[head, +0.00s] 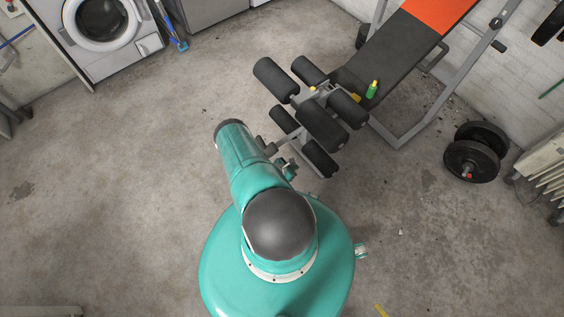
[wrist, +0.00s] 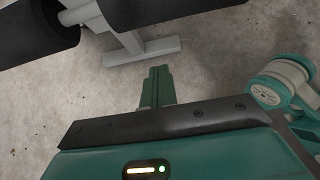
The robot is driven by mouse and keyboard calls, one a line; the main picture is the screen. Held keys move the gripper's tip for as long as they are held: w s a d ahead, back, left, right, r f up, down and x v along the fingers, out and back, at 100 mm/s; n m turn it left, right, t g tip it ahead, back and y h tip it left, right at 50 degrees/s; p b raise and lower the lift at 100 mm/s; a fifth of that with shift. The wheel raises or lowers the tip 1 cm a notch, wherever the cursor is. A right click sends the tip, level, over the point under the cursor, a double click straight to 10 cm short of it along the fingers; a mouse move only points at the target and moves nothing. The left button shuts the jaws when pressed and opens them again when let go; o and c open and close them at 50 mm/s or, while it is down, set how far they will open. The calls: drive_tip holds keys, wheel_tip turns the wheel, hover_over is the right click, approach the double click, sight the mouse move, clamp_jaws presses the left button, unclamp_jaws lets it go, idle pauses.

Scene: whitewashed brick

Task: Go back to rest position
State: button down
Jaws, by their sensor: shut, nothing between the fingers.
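My gripper (wrist: 158,78) shows in the wrist view as two teal fingers pressed together, with nothing between them. It points over bare concrete, near the grey metal foot of the weight bench. In the head view my teal arm reaches up from my round body, bent, with its dark-capped elbow at the upper left. The fingers cannot be made out clearly there.
A weight bench (head: 400,55) with black foam rollers (head: 322,127) stands close ahead; a green bottle (head: 372,89) is on it. A dumbbell (head: 473,152) lies at right. A washing machine (head: 103,30) stands at the back left. The floor at left is clear.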

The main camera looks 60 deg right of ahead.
drive_tip(key=w+a+r, duration=0.1)
drive_tip(key=w+a, duration=0.2)
drive_tip(key=a, duration=0.3)
drive_tip(key=shift+w+a+r, duration=0.2)
drive_tip(key=shift+w+r, duration=0.1)
drive_tip(key=shift+r, duration=0.1)
drive_tip(key=shift+a, duration=0.1)
